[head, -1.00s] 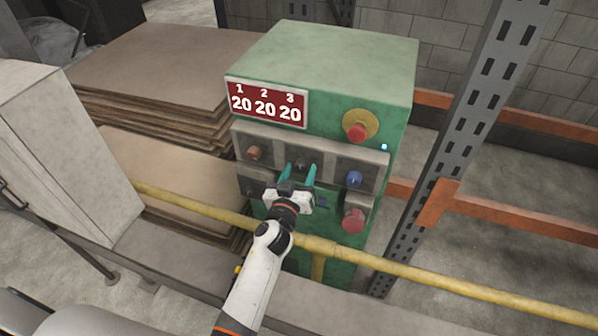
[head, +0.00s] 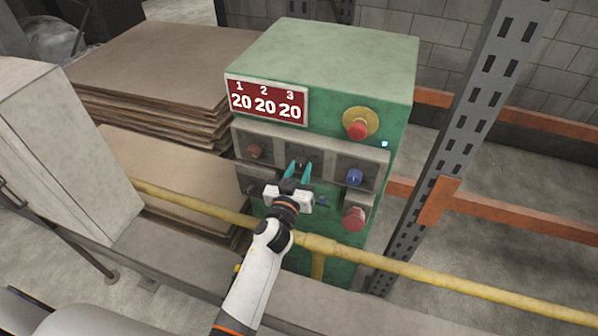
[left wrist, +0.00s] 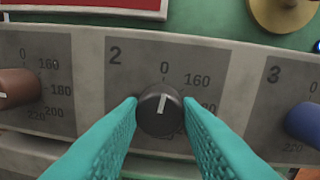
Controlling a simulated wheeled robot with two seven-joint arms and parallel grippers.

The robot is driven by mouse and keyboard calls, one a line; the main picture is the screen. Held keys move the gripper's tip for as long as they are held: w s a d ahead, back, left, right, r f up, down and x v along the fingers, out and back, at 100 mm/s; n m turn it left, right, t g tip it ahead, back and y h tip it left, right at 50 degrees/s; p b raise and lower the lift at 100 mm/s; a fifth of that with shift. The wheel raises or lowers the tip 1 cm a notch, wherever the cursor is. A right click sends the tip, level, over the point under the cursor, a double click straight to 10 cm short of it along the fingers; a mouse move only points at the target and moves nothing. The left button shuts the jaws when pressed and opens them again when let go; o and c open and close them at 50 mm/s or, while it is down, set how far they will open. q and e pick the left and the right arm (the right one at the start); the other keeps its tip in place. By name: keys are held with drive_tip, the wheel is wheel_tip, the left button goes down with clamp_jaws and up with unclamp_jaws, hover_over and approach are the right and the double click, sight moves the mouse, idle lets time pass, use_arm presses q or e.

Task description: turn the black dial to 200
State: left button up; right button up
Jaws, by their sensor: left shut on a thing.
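The black dial (left wrist: 160,109) sits in the middle panel marked 2 in the left wrist view. Its white pointer line points up, close to the 0 mark. Labels 160 and 180 show to its right, the latter partly covered by a finger; the 200 mark is hidden. My left gripper (left wrist: 160,112) has its teal fingers on both sides of the dial and is shut on it. In the head view the left gripper (head: 297,172) reaches the middle of the green cabinet's panel. The red display (head: 266,100) reads 20 under 1, 2 and 3. My right gripper is not in view.
A brown dial (left wrist: 14,88) is left of the black one and a blue dial (left wrist: 304,122) right. A red button (head: 357,130) sits above. A yellow rail (head: 400,271) crosses before the green cabinet (head: 340,60); a metal rack post (head: 470,130) stands right.

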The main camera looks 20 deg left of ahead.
use_arm(q)
drive_tip(key=m+b, duration=0.2)
drive_tip(key=m, duration=0.4)
drive_tip(key=shift+f, duration=0.15)
drive_tip(key=m, duration=0.3)
drive_tip(key=m+b, duration=0.1)
drive_tip(key=m, duration=0.2)
drive_tip(key=shift+m+t+h, duration=0.3)
drive_tip(key=shift+m+h, duration=0.1)
drive_tip(key=m, duration=0.5)
drive_tip(key=shift+m+b, duration=0.4)
drive_tip(key=m, duration=0.3)
drive_tip(key=shift+a+m+h, duration=0.1)
drive_tip(key=shift+m+h, duration=0.2)
drive_tip(key=shift+m+p, duration=0.4)
drive_tip(key=shift+m, duration=1.2)
drive_tip(key=o, duration=1)
